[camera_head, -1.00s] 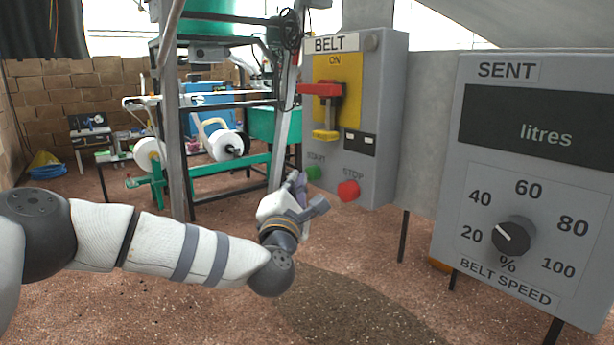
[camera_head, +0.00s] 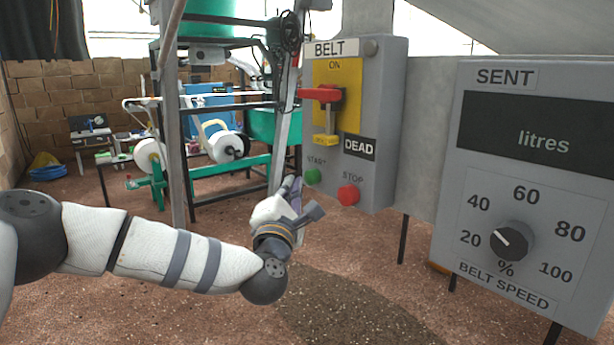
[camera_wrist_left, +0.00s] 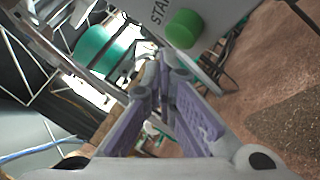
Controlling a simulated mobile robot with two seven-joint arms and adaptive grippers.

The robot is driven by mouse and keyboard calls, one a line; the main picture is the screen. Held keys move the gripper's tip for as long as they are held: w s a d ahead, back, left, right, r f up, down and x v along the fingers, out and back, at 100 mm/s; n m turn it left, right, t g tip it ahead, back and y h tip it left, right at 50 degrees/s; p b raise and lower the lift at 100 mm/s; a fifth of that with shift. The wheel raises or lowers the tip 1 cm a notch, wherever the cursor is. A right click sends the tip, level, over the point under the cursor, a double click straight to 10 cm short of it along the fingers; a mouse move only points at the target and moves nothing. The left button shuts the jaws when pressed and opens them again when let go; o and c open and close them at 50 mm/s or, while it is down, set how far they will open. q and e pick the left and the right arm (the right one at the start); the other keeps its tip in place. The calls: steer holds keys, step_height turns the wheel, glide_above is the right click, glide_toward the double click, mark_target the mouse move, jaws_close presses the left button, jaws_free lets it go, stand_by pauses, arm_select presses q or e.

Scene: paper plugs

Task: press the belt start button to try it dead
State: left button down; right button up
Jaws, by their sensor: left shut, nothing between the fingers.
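The grey belt box (camera_head: 379,130) is labelled BELT. Its green start button (camera_head: 312,176) is at the lower left, with START above it; it also shows in the left wrist view (camera_wrist_left: 186,29). The red stop button (camera_head: 348,195) is to its right. A sign (camera_head: 359,147) on the box reads DEAD. A red handle (camera_head: 320,95) sits on the yellow plate (camera_head: 349,103) below ON. My left gripper (camera_head: 298,187) is shut and empty, its tips just left of and below the start button; I cannot tell if they touch it. My right gripper is out of view.
The grey SENT panel (camera_head: 470,180) with its belt speed dial (camera_head: 510,241) stands at the right. Behind my left gripper is a dark metal frame (camera_head: 178,120) with green machine parts. The speckled floor in front is open.

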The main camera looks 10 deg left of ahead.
arm_select(q)
steer(key=s+a+p, duration=0.1)
steer(key=s, duration=0.1)
steer(key=s+a+p, duration=0.1)
steer(key=s+a, duration=0.1)
steer(key=shift+a, duration=0.1)
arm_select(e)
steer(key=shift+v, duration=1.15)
